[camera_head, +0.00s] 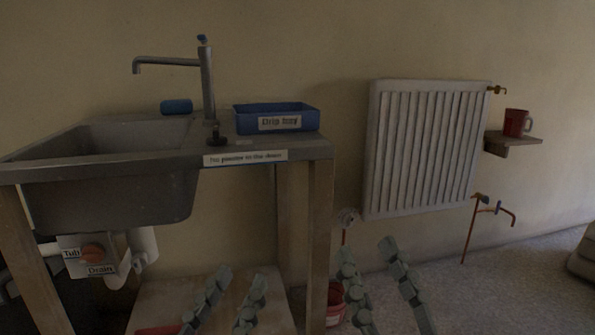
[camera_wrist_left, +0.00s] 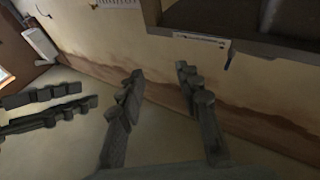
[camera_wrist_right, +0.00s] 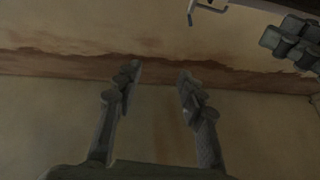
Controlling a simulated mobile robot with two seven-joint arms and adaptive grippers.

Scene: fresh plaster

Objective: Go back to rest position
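My left gripper (camera_head: 240,278) is at the bottom of the head view, in front of the sink stand's lower part. Its two fingers are apart with nothing between them; the left wrist view (camera_wrist_left: 159,74) shows the same. My right gripper (camera_head: 367,250) is at the bottom right of centre, below the radiator. Its fingers are also apart and empty, as in the right wrist view (camera_wrist_right: 158,70). Neither gripper appears to hold anything. The task names no other object.
A sink (camera_head: 120,185) with a tap (camera_head: 207,85) and blue drip tray (camera_head: 300,112) stands left. A white radiator (camera_head: 425,150) hangs on the wall. A red mug (camera_head: 514,123) sits on a small shelf (camera_head: 515,142). A red bucket (camera_head: 335,302) is partly hidden.

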